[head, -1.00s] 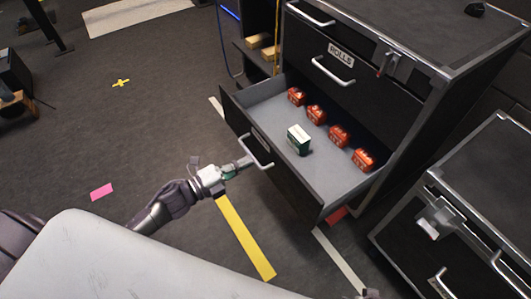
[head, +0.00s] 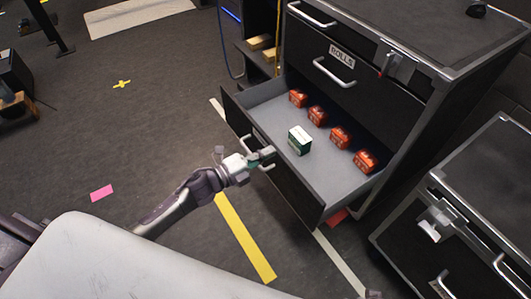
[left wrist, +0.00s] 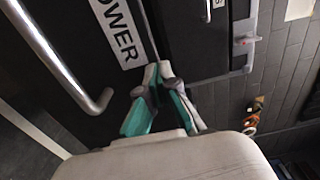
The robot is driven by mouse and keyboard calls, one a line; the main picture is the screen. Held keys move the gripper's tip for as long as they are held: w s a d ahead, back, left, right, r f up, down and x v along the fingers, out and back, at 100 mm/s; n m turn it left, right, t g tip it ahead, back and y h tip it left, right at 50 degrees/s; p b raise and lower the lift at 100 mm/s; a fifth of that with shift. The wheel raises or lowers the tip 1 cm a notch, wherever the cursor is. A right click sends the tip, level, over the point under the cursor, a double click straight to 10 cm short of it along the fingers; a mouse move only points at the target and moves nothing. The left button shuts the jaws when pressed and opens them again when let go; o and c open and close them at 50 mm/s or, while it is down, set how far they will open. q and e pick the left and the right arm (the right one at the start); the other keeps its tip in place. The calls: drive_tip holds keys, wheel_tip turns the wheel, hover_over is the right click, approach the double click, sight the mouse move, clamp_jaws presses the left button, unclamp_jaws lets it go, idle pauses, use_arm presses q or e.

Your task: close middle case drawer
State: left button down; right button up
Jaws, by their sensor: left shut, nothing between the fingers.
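The case drawer (head: 352,178) below the one labelled ROLLS is pulled out of the black case (head: 440,125). Its grey tray holds several red boxes and one green-and-white box. My left gripper (head: 268,152) is at the drawer's front, by its bar handle (head: 246,139), and covers part of that handle. In the left wrist view the left gripper (left wrist: 163,72) is shut and empty, its tips pointing at a dark front with a white label (left wrist: 120,32) that reads "OWER" in part. A metal handle (left wrist: 88,92) lies left of the fingers. I cannot tell whether the tips touch the front.
The ROLLS drawer (head: 340,53) above is shut. A second dark case (head: 490,190) stands at the right. A shelf with yellow boxes (head: 262,43) is behind the open drawer. The floor at the left is mostly clear, with yellow tape (head: 245,238) near my arm.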

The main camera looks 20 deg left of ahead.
wheel_tip(320, 180, up, 14)
drive_tip(key=t+b, duration=0.1)
drive_tip(key=b, duration=0.4)
use_arm(q)
drive_tip(key=b+x, duration=0.2)
drive_tip(key=x, duration=2.1)
drive_tip(key=shift+b, duration=0.3)
use_arm(e)
drive_tip(key=w+a+t+y, duration=0.1)
drive_tip(key=w+t, duration=0.3)
drive_tip(key=w, duration=0.2)
drive_tip(key=shift+a+r, duration=0.4)
drive_tip(key=shift+r, duration=0.05)
drive_tip(key=shift+w, duration=0.1)
